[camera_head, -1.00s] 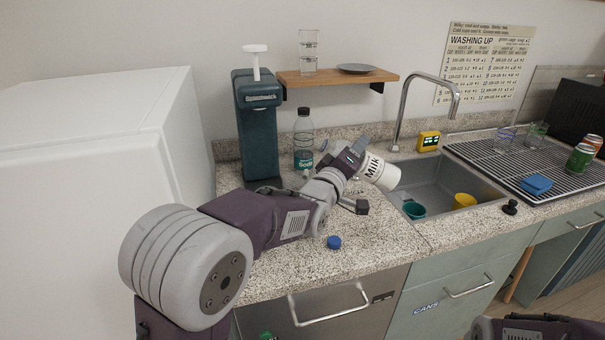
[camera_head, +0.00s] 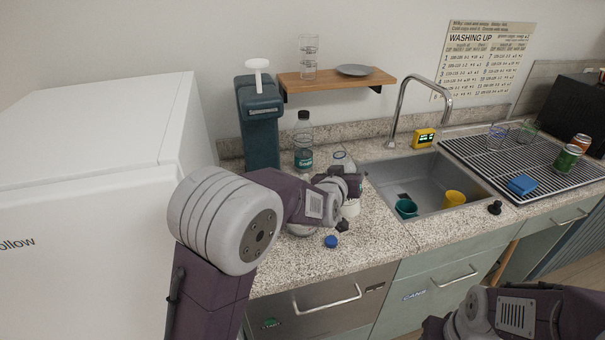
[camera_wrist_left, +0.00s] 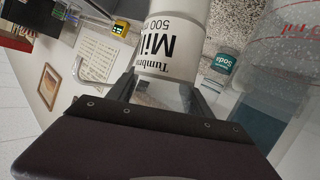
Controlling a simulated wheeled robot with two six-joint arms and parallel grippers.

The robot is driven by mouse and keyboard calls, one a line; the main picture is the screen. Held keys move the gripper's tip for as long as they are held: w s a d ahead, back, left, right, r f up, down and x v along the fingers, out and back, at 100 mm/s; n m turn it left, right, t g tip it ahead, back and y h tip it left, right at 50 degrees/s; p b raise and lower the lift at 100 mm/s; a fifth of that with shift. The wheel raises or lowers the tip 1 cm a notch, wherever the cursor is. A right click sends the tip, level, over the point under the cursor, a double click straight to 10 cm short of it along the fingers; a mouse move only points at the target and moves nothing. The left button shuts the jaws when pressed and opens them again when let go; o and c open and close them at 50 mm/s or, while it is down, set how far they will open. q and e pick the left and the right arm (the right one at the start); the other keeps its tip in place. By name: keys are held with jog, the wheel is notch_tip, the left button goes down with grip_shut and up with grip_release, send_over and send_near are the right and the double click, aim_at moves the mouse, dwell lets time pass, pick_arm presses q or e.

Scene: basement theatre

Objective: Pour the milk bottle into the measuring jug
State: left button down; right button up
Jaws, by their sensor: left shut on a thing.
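My left gripper (camera_wrist_left: 165,92) is shut on the white milk bottle (camera_wrist_left: 165,45), which has black lettering. In the head view the left gripper (camera_head: 350,192) is low over the counter, and only a small white part of the bottle (camera_head: 351,208) shows beside it. The bottle's mouth is hidden, and I cannot tell its exact tilt. A clear measuring jug (camera_wrist_left: 285,50) with red markings is close beside the bottle in the left wrist view. In the head view my arm covers much of that area. My right arm shows at the lower right, with its gripper out of view.
A blue cap (camera_head: 331,242) lies on the counter in front. A soda bottle (camera_head: 303,145) and a dark teal machine (camera_head: 260,125) stand behind. The sink (camera_head: 430,182) with a teal cup (camera_head: 406,208) and a yellow cup (camera_head: 454,198) is to the right.

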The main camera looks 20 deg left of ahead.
pick_arm(q)
jog(key=f+m+y+p, duration=0.1)
jog(key=f+p, duration=0.1)
jog(key=p, duration=0.2)
jog(key=shift+d+m+g, duration=0.1)
jog(key=shift+m+g, duration=0.3)
pick_arm(e)
notch_tip(320, 180, up, 6)
jog(key=shift+f, duration=0.15)
